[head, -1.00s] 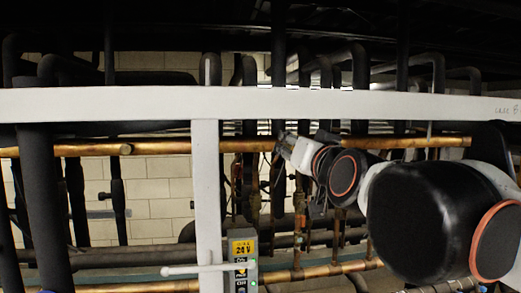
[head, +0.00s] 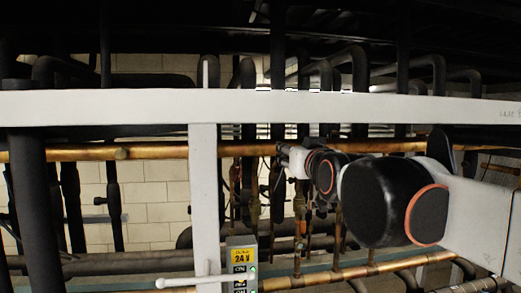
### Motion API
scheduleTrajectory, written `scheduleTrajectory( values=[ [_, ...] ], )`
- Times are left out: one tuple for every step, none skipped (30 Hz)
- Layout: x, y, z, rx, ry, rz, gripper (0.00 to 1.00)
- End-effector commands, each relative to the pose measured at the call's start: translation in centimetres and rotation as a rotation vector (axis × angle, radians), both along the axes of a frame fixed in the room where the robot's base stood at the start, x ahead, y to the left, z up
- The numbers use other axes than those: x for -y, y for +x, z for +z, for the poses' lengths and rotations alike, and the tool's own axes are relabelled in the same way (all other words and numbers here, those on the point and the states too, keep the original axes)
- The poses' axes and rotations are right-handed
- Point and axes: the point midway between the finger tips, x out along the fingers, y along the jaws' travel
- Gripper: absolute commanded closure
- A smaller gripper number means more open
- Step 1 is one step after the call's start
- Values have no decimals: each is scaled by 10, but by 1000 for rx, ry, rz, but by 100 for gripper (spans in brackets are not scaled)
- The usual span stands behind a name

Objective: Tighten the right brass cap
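My arm reaches in from the right in the head view, and my gripper (head: 283,156) is at its far end, just below the copper pipe and in front of the dark vertical pipes. The gripper is small and dark here, and I cannot tell whether its fingers are open or shut. Brass-coloured fittings (head: 254,186) sit on thin vertical lines to the left of and below the gripper. I cannot make out which of them is the right brass cap. Part of the area behind the gripper and arm is hidden.
A white horizontal beam (head: 250,106) crosses the view above the gripper, with a white upright post (head: 204,200) to its left. A grey 24 V box (head: 242,262) with a white handle stands low by the post. Black insulated pipes (head: 32,210) fill the sides.

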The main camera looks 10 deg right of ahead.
Motion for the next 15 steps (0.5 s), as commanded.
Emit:
scheduleTrajectory(
  values=[
    [0,9,1,0,0,0,56],
    [0,13,1,0,0,0,56],
    [0,19,1,0,0,0,56],
    [0,23,1,0,0,0,56],
    [0,27,1,0,0,0,56],
    [0,31,1,0,0,0,56],
    [0,35,1,0,0,0,56],
    [0,37,1,0,0,0,56],
    [0,41,1,0,0,0,56],
    [0,43,1,0,0,0,56],
    [0,45,0,0,0,0,56],
    [0,47,0,0,0,0,56],
    [0,48,0,0,0,0,56],
    [0,49,0,0,0,0,56],
    [0,50,0,0,0,0,56]
  ],
)
